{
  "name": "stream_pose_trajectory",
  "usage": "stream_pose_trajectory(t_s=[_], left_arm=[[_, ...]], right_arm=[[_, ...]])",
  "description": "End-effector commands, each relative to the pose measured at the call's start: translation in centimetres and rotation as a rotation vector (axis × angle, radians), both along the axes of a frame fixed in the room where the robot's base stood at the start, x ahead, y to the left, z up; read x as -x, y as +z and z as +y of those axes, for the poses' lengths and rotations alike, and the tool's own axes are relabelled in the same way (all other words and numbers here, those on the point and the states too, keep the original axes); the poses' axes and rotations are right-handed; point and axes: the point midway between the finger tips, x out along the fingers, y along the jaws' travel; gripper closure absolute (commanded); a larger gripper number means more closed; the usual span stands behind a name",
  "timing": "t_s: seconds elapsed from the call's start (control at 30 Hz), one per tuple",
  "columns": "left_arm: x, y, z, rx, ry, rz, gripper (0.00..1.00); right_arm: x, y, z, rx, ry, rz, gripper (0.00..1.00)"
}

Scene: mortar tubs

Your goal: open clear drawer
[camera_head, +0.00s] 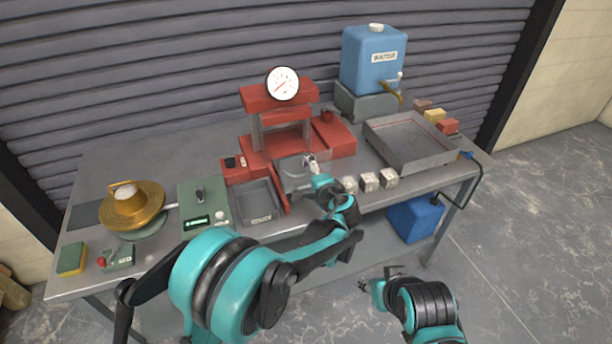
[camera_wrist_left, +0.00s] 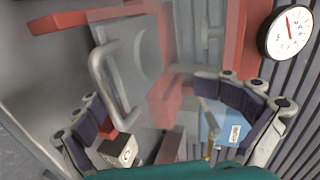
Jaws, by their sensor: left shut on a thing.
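The red press (camera_head: 258,148) with a round dial stands at the back middle of the bench. The clear drawer (camera_wrist_left: 143,52) shows in the left wrist view as a see-through panel with a grey bar handle (camera_wrist_left: 108,85). In the head view the drawer is hard to make out low in the press. My left gripper (camera_head: 303,178) is at the front of the press, at the handle, and shut on it; the exact contact is not clear. The wrist view shows its two fingers (camera_wrist_left: 150,95) on either side. My right gripper (camera_head: 378,284) hangs in front of the bench, apart from everything; its jaws are unclear.
Small pale cubes (camera_head: 368,182) stand just right of my left gripper. A grey tray (camera_head: 445,158) and a blue tank (camera_head: 372,65) are farther right. A green scale box (camera_head: 205,203) and a dark tray (camera_head: 260,202) are left. Bare bench lies at the back left.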

Motion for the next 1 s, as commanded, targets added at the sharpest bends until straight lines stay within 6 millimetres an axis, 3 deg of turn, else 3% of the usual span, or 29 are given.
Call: stream_pose_trajectory(t_s=[0.03, 0.07, 0.1, 0.17, 0.43, 0.6, 0.63, 0.67, 0.73, 1.0], left_arm=[[-0.5, 4.3, -1.0, -0.095, -0.038, -0.087, 0.26], [-0.5, 4.4, -1.0, -0.095, -0.038, -0.087, 0.26], [0.1, 1.1, -0.5, 0.002, -0.009, -0.007, 0.28], [0.1, 1.1, -0.5, 0.003, -0.008, -0.007, 0.33], [1.7, 1.5, -1.0, 0.003, -0.009, -0.006, 0.4], [2.9, 1.8, -1.4, 0.003, -0.011, -0.007, 0.35], [3.1, 1.8, -1.4, 0.003, -0.01, -0.007, 0.38], [3.3, 1.8, -1.5, 0.001, -0.009, -0.006, 0.48], [3.8, 1.8, -1.6, 0.001, -0.007, -0.004, 0.79], [5.6, 1.9, -1.9, 0.001, -0.003, -0.001, 0.81]], right_arm=[[0.0, 0.6, 0.0, 0.0, 0.0, 0.0, 0.6], [0.0, 0.7, 0.0, 0.0, 0.0, 0.0, 0.6], [0.0, 0.7, 0.0, 0.0, 0.0, 0.0, 0.6], [0.0, 0.7, 0.0, 0.0, 0.0, 0.0, 0.6], [0.0, 0.8, 0.0, 0.0, 0.0, 0.0, 0.6], [0.0, 0.9, 0.0, 0.0, 0.0, 0.0, 0.6], [0.0, 0.9, 0.0, 0.0, 0.0, 0.0, 0.6], [0.0, 1.0, 0.0, 0.0, 0.0, 0.0, 0.6], [0.0, 0.9, 0.0, 0.0, 0.0, 0.0, 0.6], [0.0, 0.9, 0.0, 0.0, 0.0, 0.0, 0.6]])
